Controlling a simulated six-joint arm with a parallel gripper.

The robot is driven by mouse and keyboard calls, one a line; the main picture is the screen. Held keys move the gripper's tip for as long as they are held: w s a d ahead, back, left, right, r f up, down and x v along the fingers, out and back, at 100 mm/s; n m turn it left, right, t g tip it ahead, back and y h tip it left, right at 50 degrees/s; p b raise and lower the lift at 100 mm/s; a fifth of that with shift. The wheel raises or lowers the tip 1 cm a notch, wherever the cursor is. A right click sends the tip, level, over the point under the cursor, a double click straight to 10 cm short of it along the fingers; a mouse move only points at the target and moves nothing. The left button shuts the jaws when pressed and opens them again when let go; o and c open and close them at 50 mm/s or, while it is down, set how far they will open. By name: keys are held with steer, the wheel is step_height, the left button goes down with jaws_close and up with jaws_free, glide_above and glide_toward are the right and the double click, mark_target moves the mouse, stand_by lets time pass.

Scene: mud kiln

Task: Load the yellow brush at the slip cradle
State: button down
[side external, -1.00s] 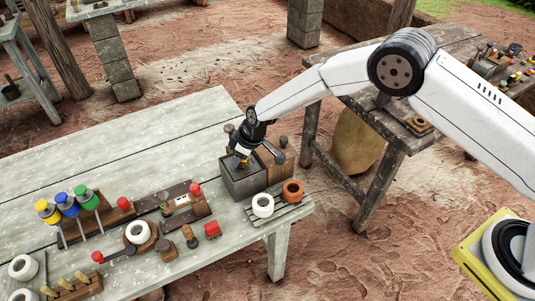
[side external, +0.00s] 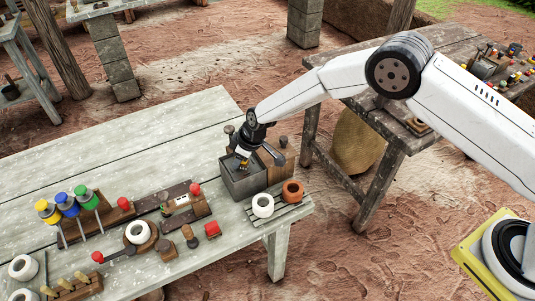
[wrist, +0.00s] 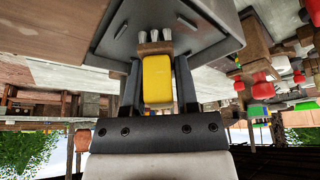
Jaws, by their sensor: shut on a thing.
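My gripper (wrist: 157,85) is shut on the yellow brush (wrist: 157,80), whose yellow block sits between the two fingers. A brown band and several pale bristle tufts show beyond it in the wrist view. In the side view my gripper (side external: 243,160) is low at the mouth of a dark grey open box (side external: 241,187), which looks like the slip cradle. The box's grey walls (wrist: 215,30) surround the bristle end in the wrist view. Whether the bristles touch anything inside is hidden.
A brown block (side external: 277,163) stands against the box's right side. Yellow, blue (side external: 66,203) and green tools stand at left. The table's back is clear.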

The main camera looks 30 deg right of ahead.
steer(key=shift+r, duration=0.1)
stand_by(0.4)
steer(key=shift+r, duration=3.45)
steer(key=shift+d+r, duration=0.15)
steer(key=shift+d, duration=0.3)
steer(key=s+d+r+m+h, duration=0.1)
steer(key=s+d+r+m, duration=0.1)
steer(key=s+d, duration=0.3)
steer(key=s+d+r+m+t+h, duration=0.1)
steer(key=s+d+r+m, duration=0.2)
steer(key=s+d, duration=0.3)
steer(key=s+d+r+m+h, duration=0.1)
steer(key=s+d+m, duration=0.3)
steer(key=d, duration=1)
steer(key=shift+s+r, duration=0.85)
steer(key=shift+s, duration=0.3)
